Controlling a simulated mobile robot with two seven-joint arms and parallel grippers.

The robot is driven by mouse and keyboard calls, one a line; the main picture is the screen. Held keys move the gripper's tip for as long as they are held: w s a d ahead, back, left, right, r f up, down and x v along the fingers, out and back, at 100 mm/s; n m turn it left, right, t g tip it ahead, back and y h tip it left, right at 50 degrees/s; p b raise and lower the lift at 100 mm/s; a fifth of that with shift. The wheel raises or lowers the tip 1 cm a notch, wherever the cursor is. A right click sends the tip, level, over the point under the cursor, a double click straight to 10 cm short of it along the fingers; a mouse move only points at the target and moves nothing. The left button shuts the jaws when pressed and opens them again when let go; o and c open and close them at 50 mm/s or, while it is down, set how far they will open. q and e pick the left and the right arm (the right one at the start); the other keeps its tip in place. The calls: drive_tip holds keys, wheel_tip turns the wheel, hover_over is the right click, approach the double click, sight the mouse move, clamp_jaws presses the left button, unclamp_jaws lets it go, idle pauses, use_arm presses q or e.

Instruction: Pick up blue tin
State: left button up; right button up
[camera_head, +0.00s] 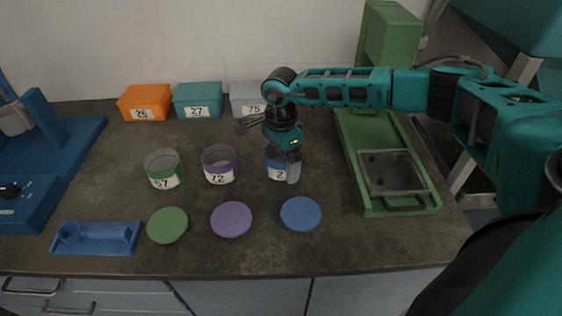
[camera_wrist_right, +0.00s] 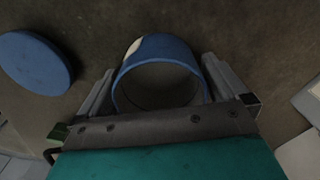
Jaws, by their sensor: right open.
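The blue tin (camera_head: 275,170) stands upright on the dark counter, partly hidden behind my right gripper (camera_head: 285,170) in the head view. Its label shows a 2; any other digit is covered. In the right wrist view the open-topped blue tin (camera_wrist_right: 160,52) lies between the two fingers of my right gripper (camera_wrist_right: 158,88). The fingers are open, one on each side of the tin's rim, and I cannot tell whether they touch it. The blue lid (camera_head: 301,214) lies flat in front of the tin, and it also shows in the right wrist view (camera_wrist_right: 34,62). My left gripper is not in view.
A purple tin (camera_head: 220,166) and green tin (camera_head: 163,170) stand to the left, with purple (camera_head: 231,219) and green (camera_head: 168,225) lids in front. A green machine (camera_head: 372,201) stands at right. Orange (camera_head: 144,103), teal (camera_head: 199,100) and grey (camera_head: 244,98) boxes line the back.

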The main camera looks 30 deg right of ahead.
drive_tip(key=shift+c, duration=0.2)
drive_tip(key=c, duration=0.9)
drive_tip(key=shift+o, duration=0.2)
drive_tip(key=shift+r, duration=0.1)
